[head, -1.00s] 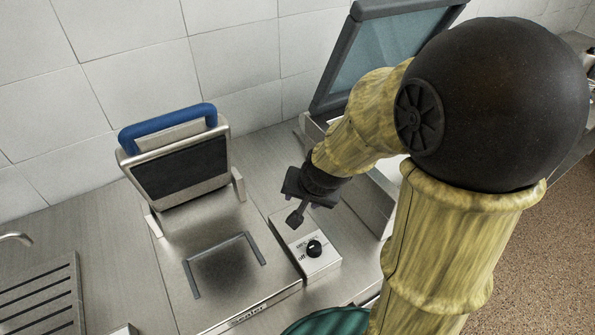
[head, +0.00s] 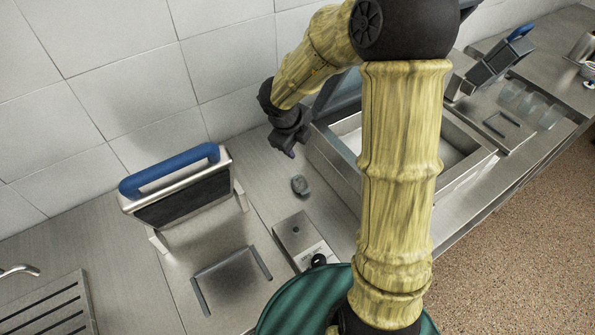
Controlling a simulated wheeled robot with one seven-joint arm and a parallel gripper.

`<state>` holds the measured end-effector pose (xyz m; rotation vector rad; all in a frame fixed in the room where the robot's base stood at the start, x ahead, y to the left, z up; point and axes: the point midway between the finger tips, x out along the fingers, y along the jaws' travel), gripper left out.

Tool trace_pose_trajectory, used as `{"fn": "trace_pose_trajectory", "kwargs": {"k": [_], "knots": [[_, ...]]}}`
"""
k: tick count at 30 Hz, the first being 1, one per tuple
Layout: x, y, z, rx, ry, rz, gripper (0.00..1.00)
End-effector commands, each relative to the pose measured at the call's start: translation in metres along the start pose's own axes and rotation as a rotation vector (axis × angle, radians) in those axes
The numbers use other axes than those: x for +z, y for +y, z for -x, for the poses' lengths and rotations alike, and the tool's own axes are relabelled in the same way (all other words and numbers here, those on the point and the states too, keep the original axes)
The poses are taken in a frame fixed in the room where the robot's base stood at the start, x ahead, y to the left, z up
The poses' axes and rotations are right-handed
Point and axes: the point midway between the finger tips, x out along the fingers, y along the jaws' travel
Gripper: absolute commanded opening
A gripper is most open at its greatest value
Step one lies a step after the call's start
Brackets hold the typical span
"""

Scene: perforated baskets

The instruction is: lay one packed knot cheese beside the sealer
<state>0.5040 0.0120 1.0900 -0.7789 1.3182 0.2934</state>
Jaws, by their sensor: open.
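The sealer appears to be the steel chamber (head: 318,152) with a pale inside and a raised dark-framed lid (head: 340,92), at the middle right. A small dark grey lump (head: 300,185) lies on the counter just left of the chamber, apart from it. It may be the packed knot cheese, but its wrapping is too small to make out. My gripper (head: 290,150) is open above and behind the lump, clear of it, with a small purplish spot at its tip. My arm hides part of the chamber and lid.
A press with a blue handle (head: 170,170) stands at the left. A control box with a black knob (head: 318,260) is in front of the lump. A slotted drainer (head: 50,305) is at lower left. A second blue-handled device (head: 495,55) and clear containers (head: 530,100) are at right.

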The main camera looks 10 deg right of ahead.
Motion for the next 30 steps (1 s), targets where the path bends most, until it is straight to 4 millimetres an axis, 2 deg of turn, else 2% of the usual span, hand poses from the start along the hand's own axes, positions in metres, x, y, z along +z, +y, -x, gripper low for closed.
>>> {"fn": "trace_pose_trajectory", "kwargs": {"k": [3,6,19,23,30], "knots": [[0.004,0.009,0.004,0.098,0.067,-0.14,0.46],[0.009,0.016,0.004,0.149,0.101,-0.205,0.46],[0.007,0.02,0.002,0.165,0.112,-0.229,0.46],[0.005,0.023,-0.012,0.165,0.113,-0.227,0.46],[0.003,0.03,-0.055,0.166,0.115,-0.225,0.46]]}}
